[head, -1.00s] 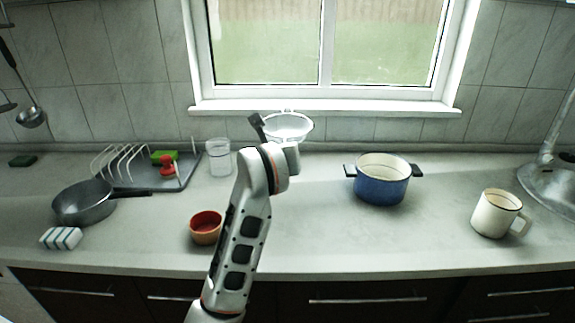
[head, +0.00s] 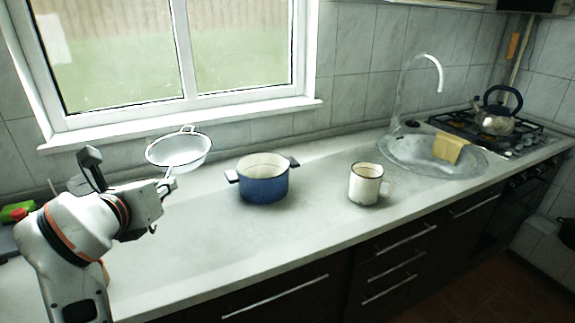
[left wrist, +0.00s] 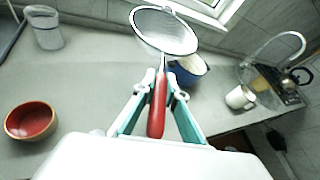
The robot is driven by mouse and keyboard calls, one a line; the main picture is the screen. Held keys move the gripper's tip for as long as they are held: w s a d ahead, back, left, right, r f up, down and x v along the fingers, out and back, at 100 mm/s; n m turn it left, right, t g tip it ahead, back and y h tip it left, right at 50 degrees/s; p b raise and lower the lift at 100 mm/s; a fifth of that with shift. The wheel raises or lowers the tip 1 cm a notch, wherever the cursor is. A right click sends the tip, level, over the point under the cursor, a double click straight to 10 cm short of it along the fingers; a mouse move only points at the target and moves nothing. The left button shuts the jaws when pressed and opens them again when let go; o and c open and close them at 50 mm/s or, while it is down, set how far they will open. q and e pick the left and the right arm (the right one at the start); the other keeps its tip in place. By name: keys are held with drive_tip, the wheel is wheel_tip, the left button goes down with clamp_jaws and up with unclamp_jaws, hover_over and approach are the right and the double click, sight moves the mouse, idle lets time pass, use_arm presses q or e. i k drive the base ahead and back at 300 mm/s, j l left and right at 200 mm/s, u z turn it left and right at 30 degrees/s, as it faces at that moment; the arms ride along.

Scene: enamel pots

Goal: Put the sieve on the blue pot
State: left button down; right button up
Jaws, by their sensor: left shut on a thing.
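The sieve has a round mesh bowl (head: 180,152) with a pale rim and a red handle (left wrist: 157,108). My left gripper (left wrist: 160,88) is shut on that handle and holds the sieve above the counter; the gripper (head: 166,187) also shows in the head view. The blue pot (head: 264,187) stands upright on the counter, open, with a cream inside and two dark side handles. In the head view the sieve is left of the pot and apart from it. In the left wrist view the pot (left wrist: 192,78) is partly hidden behind the sieve. My right gripper is not in view.
A cream mug (head: 364,188) stands right of the pot. Beyond are the sink (head: 400,158) with a yellow sponge (head: 450,148) and a hob with a kettle (head: 496,122). An orange bowl (left wrist: 30,120) and a clear container (left wrist: 46,32) are at left. The front counter is clear.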

sight(264, 186)
drive_tip(key=j+z, duration=0.1)
drive_tip(key=z, duration=1.2)
drive_tip(key=k+j+z, duration=0.15)
drive_tip(key=k+j, duration=0.25)
drive_tip(key=j, duration=0.2)
drive_tip(key=i+j, duration=0.25)
drive_tip(key=j, duration=0.1)
